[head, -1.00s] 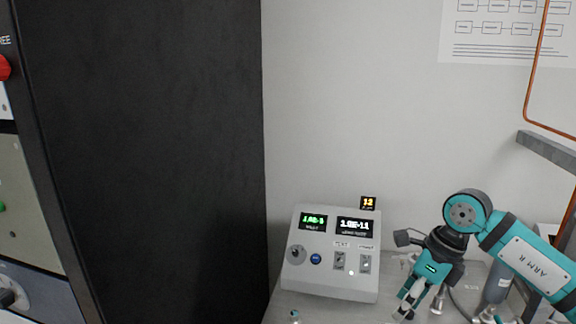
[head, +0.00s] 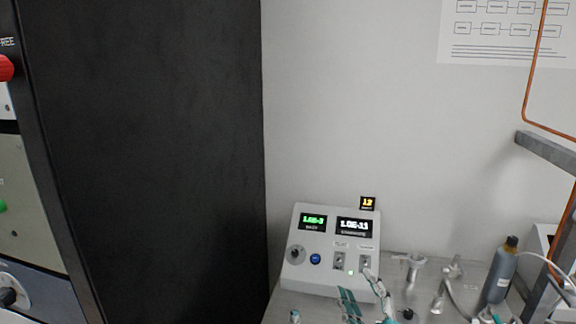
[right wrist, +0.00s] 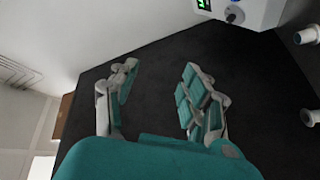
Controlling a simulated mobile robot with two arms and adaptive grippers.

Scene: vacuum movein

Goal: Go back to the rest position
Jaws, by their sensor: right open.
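My right gripper (head: 357,282) is low in the head view, in front of the lower right part of the grey control box (head: 308,276). Its two teal and grey fingers point upward. In the right wrist view the right gripper (right wrist: 158,78) is open, with nothing between its fingers and a dark surface behind them. Part of the control box (right wrist: 255,10) shows at the top of that view. My left gripper is not in view.
A tall black cabinet panel (head: 150,150) fills the left. Metal fittings (head: 414,268) and a dark grey bottle (head: 500,272) stand on the bench to the right, near a grey beam (head: 546,150) and an orange tube (head: 526,100). The wall above the box is clear.

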